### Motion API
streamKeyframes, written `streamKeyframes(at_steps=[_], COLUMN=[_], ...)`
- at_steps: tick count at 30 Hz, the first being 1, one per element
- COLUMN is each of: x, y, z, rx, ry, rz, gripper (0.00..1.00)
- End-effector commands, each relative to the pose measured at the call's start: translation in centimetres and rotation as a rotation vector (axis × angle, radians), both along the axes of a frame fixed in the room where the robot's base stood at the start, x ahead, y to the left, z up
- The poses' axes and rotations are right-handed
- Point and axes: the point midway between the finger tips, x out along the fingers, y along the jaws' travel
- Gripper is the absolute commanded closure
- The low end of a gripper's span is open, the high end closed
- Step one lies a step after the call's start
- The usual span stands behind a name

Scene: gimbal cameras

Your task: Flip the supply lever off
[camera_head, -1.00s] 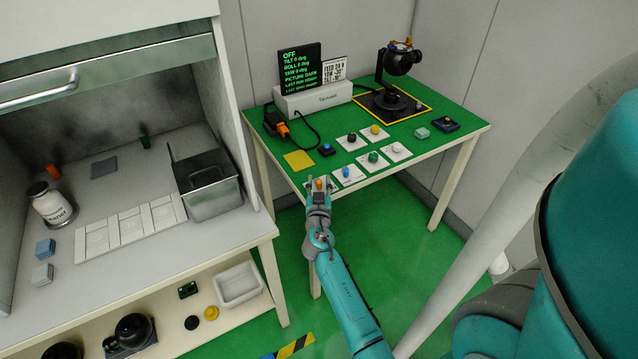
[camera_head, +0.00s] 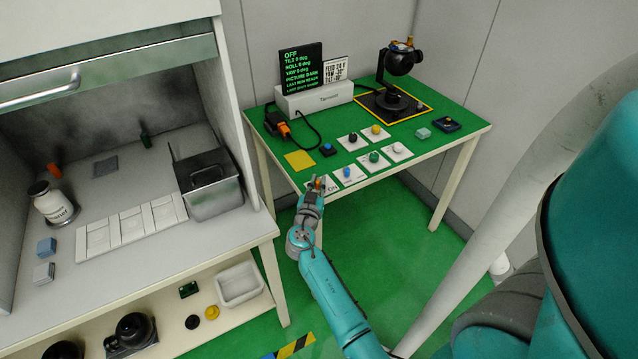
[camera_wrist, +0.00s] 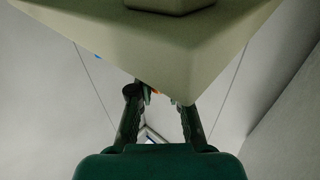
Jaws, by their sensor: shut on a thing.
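The supply lever seems to be the small orange-tipped piece (camera_head: 321,184) at the front left edge of the green-topped table. My gripper (camera_head: 315,182) is at this piece, its jaws shut on it; the fingers hide most of it. A white plate (camera_head: 333,187) with dark lettering shows beside the fingers. In the wrist view my gripper (camera_wrist: 165,93) reaches up by the table's pale corner, with a small orange bit beside the left fingertip. The display (camera_head: 301,68) at the back of the table reads OFF, with tilt, roll and yaw at 0 deg and picture dark.
White plates with blue, green, black, yellow and orange knobs (camera_head: 374,157) lie close to my gripper. A black gimbal camera (camera_head: 398,64) stands at the back right. A grey bench (camera_head: 120,255) stands left of my arm.

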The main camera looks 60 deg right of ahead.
Motion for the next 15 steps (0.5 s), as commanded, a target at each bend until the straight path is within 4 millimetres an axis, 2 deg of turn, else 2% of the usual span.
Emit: streamKeyframes(at_steps=[10, 11, 12, 14, 15], x=[0.10, 0.10, 0.10, 0.09, 0.08], y=[0.06, 0.06, 0.06, 0.06, 0.05], z=[0.04, 0.04, 0.04, 0.04, 0.04], rx=[-0.001, -0.001, -0.001, -0.001, -0.001], ry=[-0.001, -0.001, -0.001, -0.001, -0.001], rz=[-0.009, -0.009, -0.009, -0.009, -0.009], gripper=[1.00, 0.78, 0.68, 0.57, 0.57])
